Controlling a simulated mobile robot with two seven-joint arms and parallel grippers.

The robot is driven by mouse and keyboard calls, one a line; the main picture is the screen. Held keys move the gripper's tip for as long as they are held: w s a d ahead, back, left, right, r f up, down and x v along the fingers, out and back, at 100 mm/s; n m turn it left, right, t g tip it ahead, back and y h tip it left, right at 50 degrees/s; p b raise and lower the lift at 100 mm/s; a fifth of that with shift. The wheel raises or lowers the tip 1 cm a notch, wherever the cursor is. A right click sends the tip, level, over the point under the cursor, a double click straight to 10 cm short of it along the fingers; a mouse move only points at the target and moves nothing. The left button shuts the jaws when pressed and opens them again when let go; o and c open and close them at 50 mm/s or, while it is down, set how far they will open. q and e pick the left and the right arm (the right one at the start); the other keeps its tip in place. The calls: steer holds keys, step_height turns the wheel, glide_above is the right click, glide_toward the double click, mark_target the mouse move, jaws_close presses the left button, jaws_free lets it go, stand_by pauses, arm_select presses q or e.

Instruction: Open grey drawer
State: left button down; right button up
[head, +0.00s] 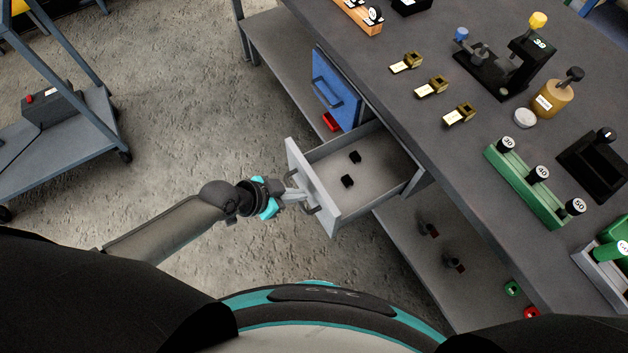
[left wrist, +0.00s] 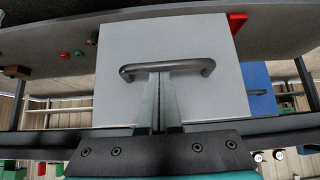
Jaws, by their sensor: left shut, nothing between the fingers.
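The grey drawer (head: 328,214) stands pulled out from under the workbench in the head view, with two small black blocks (head: 348,181) inside. Its grey front (left wrist: 205,105) fills the middle of the left wrist view, with a dark bar handle (left wrist: 190,65) across it. My left gripper (head: 303,197) is at the handle, fingers shut with nothing between them. In the left wrist view the fingertips (left wrist: 160,75) meet just at the bar; whether they touch it I cannot tell. My right gripper is not in view.
A blue drawer (head: 336,92) is beside the grey one, with a red item (head: 331,122) near it. The workbench (head: 440,140) bears brass parts, green holders and a black fixture. A blue-grey cart (head: 75,140) stands at the left. The floor between is clear.

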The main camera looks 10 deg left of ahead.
arm_select(q)
steer(key=shift+s+a, duration=1)
steer(key=shift+a, duration=0.15)
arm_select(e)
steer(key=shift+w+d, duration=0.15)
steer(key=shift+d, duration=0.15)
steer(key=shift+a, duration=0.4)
